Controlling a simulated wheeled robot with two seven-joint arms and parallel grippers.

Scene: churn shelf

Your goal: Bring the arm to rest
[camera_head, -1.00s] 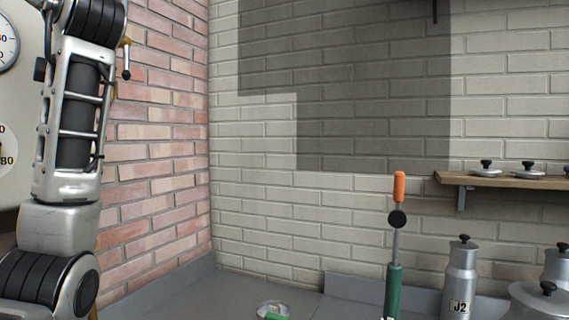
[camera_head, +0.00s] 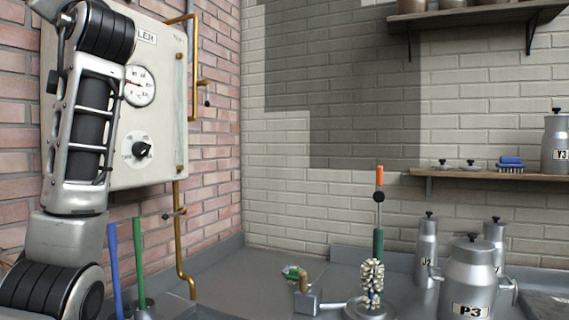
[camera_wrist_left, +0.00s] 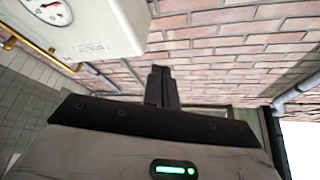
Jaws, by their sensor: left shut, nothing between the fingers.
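My left arm (camera_head: 80,140) stands at the left side of the head view, its links running roughly upright in front of the boiler. Its gripper is outside the head view. In the left wrist view the left gripper (camera_wrist_left: 162,84) is shut and empty, its fingers pressed together, with brick wall behind it. It touches nothing that I can see. My right arm and gripper are in no view.
A cream boiler (camera_head: 165,100) with gauges hangs on the brick wall, close behind my left arm in the picture. Brass pipes (camera_head: 183,240) run beside it. Cans, including P3 (camera_head: 470,275), and brushes stand on the grey surface; shelves (camera_head: 490,174) hang at the right.

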